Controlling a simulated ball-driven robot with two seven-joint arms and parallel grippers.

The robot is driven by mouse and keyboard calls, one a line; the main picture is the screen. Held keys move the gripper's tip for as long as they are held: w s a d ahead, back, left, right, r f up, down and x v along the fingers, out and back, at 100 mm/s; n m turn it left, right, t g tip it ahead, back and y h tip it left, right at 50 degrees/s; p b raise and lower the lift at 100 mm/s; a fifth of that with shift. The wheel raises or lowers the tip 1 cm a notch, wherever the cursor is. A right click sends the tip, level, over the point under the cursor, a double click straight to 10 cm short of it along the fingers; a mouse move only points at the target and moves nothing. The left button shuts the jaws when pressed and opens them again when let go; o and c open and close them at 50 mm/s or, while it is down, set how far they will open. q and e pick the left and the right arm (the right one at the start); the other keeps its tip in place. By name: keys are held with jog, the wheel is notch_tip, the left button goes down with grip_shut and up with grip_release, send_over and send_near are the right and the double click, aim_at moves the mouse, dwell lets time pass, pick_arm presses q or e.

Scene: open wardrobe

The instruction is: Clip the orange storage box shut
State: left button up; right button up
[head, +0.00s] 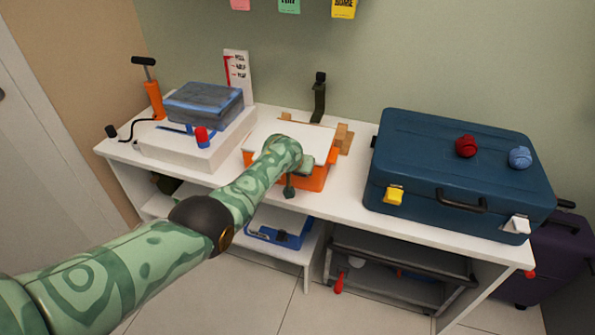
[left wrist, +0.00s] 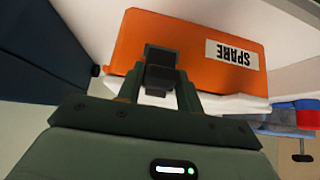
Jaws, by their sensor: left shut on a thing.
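The orange storage box (head: 318,181) stands on the white bench with a white lid (head: 296,134) on top. In the left wrist view the orange box (left wrist: 205,45) shows a SPARE label, upside down, and the pale lid edge (left wrist: 235,105) lies below it. My left gripper (left wrist: 160,85) is at the box's front, shut on a dark clip (left wrist: 161,54) at the lid edge. In the head view my left gripper (head: 291,182) and arm cover part of the box front. I cannot tell whether the clip is fully latched. My right gripper is not in view.
A blue suitcase (head: 455,150) with yarn balls stands right of the box. A white box (head: 195,150) carrying a grey-blue case (head: 203,103) is on the left. Wooden pieces (head: 343,138) and a dark upright object (head: 319,98) are behind. A blue box (head: 280,228) sits below.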

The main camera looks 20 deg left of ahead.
pick_arm(q)
jog(key=shift+w+g+b, duration=0.15)
jog(key=shift+g+b, duration=0.15)
jog(key=shift+g, duration=0.1)
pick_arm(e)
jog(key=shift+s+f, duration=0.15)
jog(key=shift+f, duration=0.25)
pick_arm(q)
jog(key=o, duration=0.9)
jog(key=shift+r, duration=0.1)
jog(key=shift+r+p, duration=0.3)
jog(key=shift+p, duration=0.1)
jog(key=p+v, duration=1.5)
jog(key=p, duration=0.3)
jog(key=shift+s+r, duration=0.25)
jog(key=shift+s, duration=0.05)
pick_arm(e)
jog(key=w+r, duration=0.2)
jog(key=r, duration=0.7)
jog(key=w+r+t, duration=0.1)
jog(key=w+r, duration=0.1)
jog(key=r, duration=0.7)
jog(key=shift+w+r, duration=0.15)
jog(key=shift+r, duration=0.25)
